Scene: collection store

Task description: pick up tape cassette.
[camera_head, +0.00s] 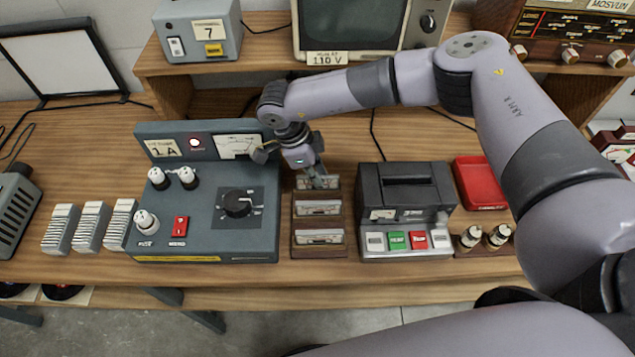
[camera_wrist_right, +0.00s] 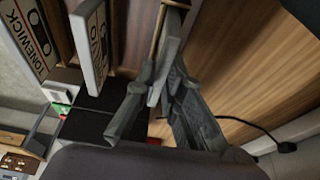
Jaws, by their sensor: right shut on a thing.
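A dark wooden rack (camera_head: 319,252) on the table holds tape cassettes in a row from front to back. The front cassette (camera_head: 320,236) and the middle cassette (camera_head: 318,207) stand in their slots. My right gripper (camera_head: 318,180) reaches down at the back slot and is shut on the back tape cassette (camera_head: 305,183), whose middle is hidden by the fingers. In the right wrist view the fingers (camera_wrist_right: 165,88) close together at the rack, and two labelled cassettes, one marked TONEWICK (camera_wrist_right: 30,42), stand to the left. My left gripper is not in view.
A grey control box (camera_head: 205,225) with knobs stands close left of the rack. A dark device (camera_head: 405,200) with coloured buttons stands close right. A red tray (camera_head: 481,183) lies farther right. A raised shelf with a monitor (camera_head: 350,25) is behind.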

